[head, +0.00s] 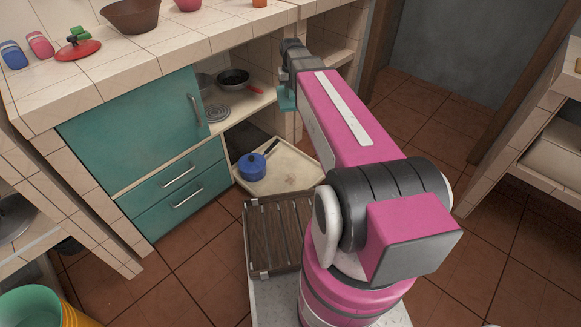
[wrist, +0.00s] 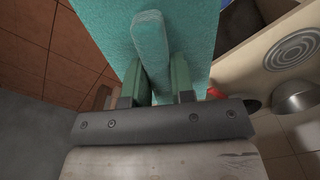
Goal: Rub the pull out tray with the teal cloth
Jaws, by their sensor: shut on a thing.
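The teal cloth (wrist: 200,30) fills the top middle of the wrist view. My gripper (wrist: 157,72) is shut on a raised fold of it, with the cloth spreading out beyond the fingers. In the head view a small teal part of the cloth (head: 287,101) shows below the end of my arm, beside the shelf edge; the fingers are not clear there. The cream pull out tray (head: 295,172) sticks out low from the cabinet, below and left of my arm. The cloth appears above the tray and apart from it.
A black pan (head: 234,78) and a coil burner (head: 217,113) are on the shelf above. Teal drawers (head: 178,176) are at the left.

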